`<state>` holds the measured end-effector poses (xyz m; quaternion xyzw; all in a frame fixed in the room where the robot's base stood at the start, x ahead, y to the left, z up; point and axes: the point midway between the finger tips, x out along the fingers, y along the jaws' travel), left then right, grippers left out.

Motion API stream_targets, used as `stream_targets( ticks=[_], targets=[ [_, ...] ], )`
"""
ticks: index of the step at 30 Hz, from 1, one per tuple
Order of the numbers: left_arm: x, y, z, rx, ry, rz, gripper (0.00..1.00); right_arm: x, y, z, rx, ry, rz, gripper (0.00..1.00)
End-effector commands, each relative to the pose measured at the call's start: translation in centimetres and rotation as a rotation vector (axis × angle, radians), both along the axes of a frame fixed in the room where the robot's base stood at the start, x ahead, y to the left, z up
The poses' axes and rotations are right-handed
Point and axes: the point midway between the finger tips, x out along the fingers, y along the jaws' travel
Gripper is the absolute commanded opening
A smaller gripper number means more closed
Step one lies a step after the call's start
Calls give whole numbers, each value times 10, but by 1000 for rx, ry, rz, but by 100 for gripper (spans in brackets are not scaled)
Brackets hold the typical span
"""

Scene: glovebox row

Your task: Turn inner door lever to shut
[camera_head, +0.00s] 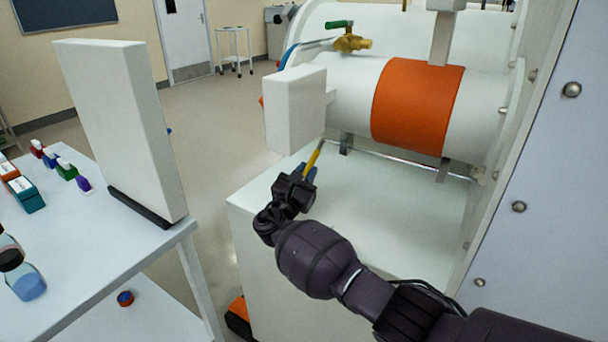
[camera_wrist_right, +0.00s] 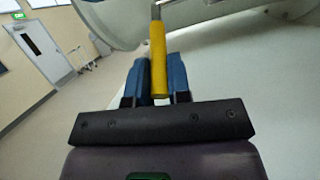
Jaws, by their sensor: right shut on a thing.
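A lever with a yellow handle (camera_head: 314,156) shows below a white cylinder. It also shows in the right wrist view as a yellow grip (camera_wrist_right: 158,62) on a thin metal rod. My right gripper (camera_head: 308,173) is shut on this grip. Its two blue fingers (camera_wrist_right: 159,80) lie on either side of the handle in the wrist view. The handle's upper end is hidden in the head view. My left gripper is not in view.
The white cylinder (camera_head: 346,98) with an orange band (camera_head: 416,106) lies above a white bench (camera_head: 400,210). A white block (camera_head: 295,112) stands at its left end. A table (camera_head: 112,238) with bottles and a tall white panel (camera_head: 122,128) is at left. Open floor lies between.

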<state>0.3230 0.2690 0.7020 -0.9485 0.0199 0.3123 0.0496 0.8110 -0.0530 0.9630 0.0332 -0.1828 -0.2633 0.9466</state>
Motion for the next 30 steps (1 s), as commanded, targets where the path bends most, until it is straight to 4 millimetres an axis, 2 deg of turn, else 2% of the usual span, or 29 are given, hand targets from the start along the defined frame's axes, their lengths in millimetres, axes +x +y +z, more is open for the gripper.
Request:
stream_targets(
  ticks=[1, 13, 14, 18, 19, 30],
  targets=[
    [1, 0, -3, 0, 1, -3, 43, 2, -2, -6, -11, -8, -1, 0],
    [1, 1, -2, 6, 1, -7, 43, 2, -2, -1, -23, -31, 1, 0],
    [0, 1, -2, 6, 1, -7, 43, 2, -2, -1, -23, -31, 1, 20],
    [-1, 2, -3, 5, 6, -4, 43, 2, -2, -2, -23, -31, 1, 41],
    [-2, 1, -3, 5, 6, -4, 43, 2, -2, -2, -23, -31, 1, 43],
    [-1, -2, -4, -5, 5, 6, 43, 2, -3, -3, -22, -30, 0, 43]
  ],
)
